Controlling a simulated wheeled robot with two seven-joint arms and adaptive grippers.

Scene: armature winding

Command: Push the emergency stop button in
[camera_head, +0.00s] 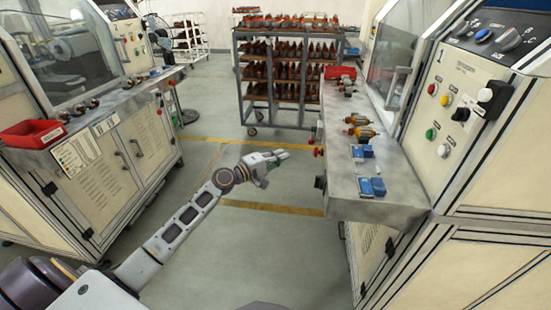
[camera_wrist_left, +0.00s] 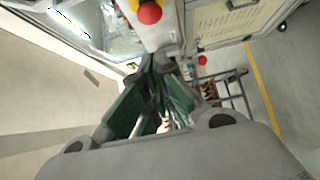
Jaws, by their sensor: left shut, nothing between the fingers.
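A red knob (camera_head: 318,152) sticks out from the front edge of the right workbench, just right of my left gripper's fingertips. In the left wrist view a red mushroom button with a yellow part (camera_wrist_left: 149,12) sits on a light panel at the top, beyond the fingertips; it looks like the emergency stop button. A second red round part (camera_wrist_left: 202,60) shows further right. My left gripper (camera_head: 284,154) is shut and empty, pointing at the bench edge with a gap visible. Its green-sided fingers (camera_wrist_left: 162,68) also show in the wrist view. My right gripper is not in view.
The right workbench (camera_head: 350,205) carries blue blocks (camera_head: 372,187) and copper armatures (camera_head: 362,130). A control panel (camera_head: 462,90) with several buttons stands behind it. A loaded rack cart (camera_head: 243,80) stands at the back. The floor between the machines is clear.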

